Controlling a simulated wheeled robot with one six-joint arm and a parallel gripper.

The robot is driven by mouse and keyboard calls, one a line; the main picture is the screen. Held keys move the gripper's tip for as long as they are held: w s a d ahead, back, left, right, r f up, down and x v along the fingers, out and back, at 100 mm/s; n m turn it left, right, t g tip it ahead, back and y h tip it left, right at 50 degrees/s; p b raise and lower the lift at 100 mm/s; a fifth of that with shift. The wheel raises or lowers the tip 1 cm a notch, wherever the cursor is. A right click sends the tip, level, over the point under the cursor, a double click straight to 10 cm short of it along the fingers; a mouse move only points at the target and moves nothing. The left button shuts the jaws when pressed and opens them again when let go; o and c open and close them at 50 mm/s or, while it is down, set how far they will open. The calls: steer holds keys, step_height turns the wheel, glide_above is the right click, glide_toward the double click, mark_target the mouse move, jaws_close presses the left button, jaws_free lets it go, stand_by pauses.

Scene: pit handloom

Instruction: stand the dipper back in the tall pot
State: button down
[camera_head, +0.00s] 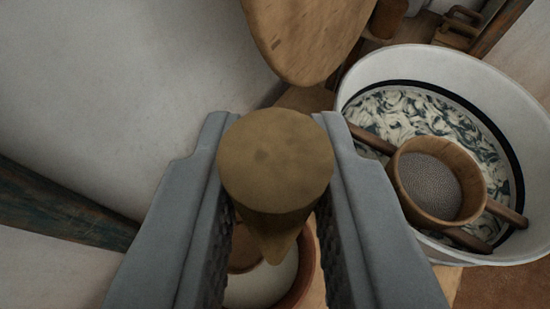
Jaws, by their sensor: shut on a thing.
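My gripper (276,200) is shut on a brown, round-ended thing (275,160), which appears to be the dipper, seen end-on from above. Its flat round end faces the camera and it narrows to a point below, between the two grey fingers. Under it is a round vessel with a reddish-brown rim (307,262) and a pale inside, perhaps the tall pot; its height cannot be told. A brown rounded shape (243,256) shows at the left within the vessel's opening. The held thing and the fingers hide much of the opening, so I cannot tell whether the held thing touches the vessel.
A large white basin (405,68) with a dark inner band stands at right, holding dark-and-white patterned contents. Wooden bars cross it under a round wooden-rimmed sieve (432,188). A rounded wooden piece (308,40) juts in at top. A dark beam (65,205) lies left along pale walls.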

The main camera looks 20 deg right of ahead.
mark_target(271, 260)
steer(key=shift+f, duration=7.15)
steer(key=c, duration=1.2)
jaws_free()
